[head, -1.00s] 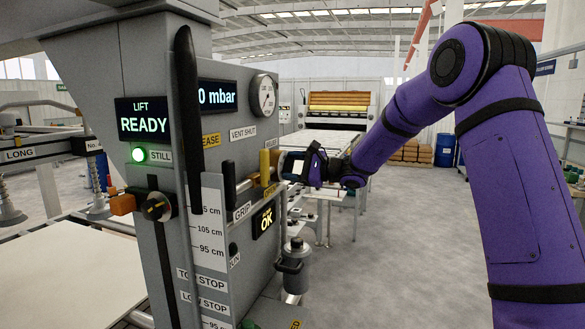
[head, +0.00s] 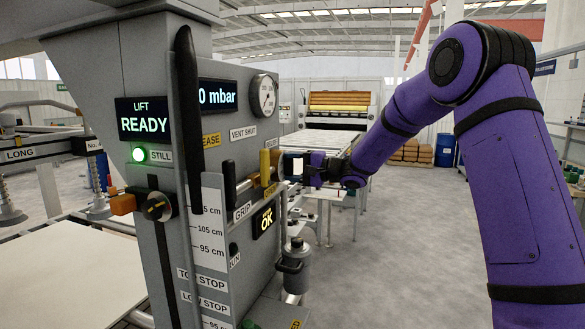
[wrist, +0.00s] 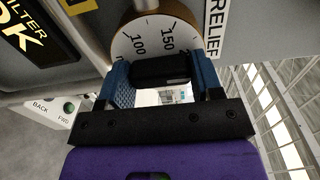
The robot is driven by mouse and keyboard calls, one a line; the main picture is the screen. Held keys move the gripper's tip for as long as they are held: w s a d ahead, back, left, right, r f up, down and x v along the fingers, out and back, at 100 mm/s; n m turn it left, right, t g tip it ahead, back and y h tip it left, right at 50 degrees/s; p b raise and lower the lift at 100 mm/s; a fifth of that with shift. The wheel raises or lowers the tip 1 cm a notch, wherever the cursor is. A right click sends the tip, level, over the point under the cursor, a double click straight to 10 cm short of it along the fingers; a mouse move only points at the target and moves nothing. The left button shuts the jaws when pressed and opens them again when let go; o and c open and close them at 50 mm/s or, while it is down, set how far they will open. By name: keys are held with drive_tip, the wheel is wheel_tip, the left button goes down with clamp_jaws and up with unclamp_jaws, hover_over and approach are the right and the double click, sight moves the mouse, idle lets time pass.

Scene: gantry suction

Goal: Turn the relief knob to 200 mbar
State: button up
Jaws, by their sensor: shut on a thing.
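The relief knob (wrist: 158,71) is black and sits in front of a white round dial (wrist: 150,38) in the wrist view. The marks 100 and 150 show on the dial; no 200 mark is visible, and the knob's pointer cannot be made out. A RELIEF label (wrist: 214,28) stands beside the dial. My gripper (wrist: 163,76) has its blue fingers on both sides of the knob and is shut on it. In the head view my gripper (head: 291,165) reaches the grey column's (head: 225,120) right-hand face beside brass fittings, and the knob is mostly hidden.
A mbar display (head: 217,96), partly covered by a black lever (head: 188,110), and a round gauge (head: 263,95) are on the column. A yellow handle (head: 265,165) and a GRIP lever (head: 229,182) are close left of my gripper. Open floor (head: 400,250) lies to the right.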

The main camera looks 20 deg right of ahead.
drive_tip(key=shift+f, duration=0.1)
idle(0.3)
drive_tip(key=o, duration=0.9)
drive_tip(key=v, duration=1.1)
drive_tip(key=s+a+r+n+g+h, duration=0.1)
drive_tip(key=s+a+n+g+h, duration=0.3)
drive_tip(key=s, duration=0.7)
drive_tip(key=s+a+r+n+g+h, duration=0.1)
drive_tip(key=s+a+r+g, duration=0.3)
drive_tip(key=s, duration=0.7)
drive_tip(key=s+d+f+t+h, duration=0.1)
drive_tip(key=s+d+h, duration=0.1)
drive_tip(key=s, duration=0.4)
drive_tip(key=s+d+f+n+h, duration=0.1)
drive_tip(key=s+d+f+h, duration=0.1)
drive_tip(key=s+h, duration=0.2)
drive_tip(key=s+d+f+n+t+h, duration=0.1)
drive_tip(key=s+d+h, duration=0.1)
drive_tip(key=s, duration=0.8)
drive_tip(key=shift+d+f+t+h, duration=0.2)
drive_tip(key=shift+t+h, duration=0.1)
drive_tip(key=shift+h, duration=0.5)
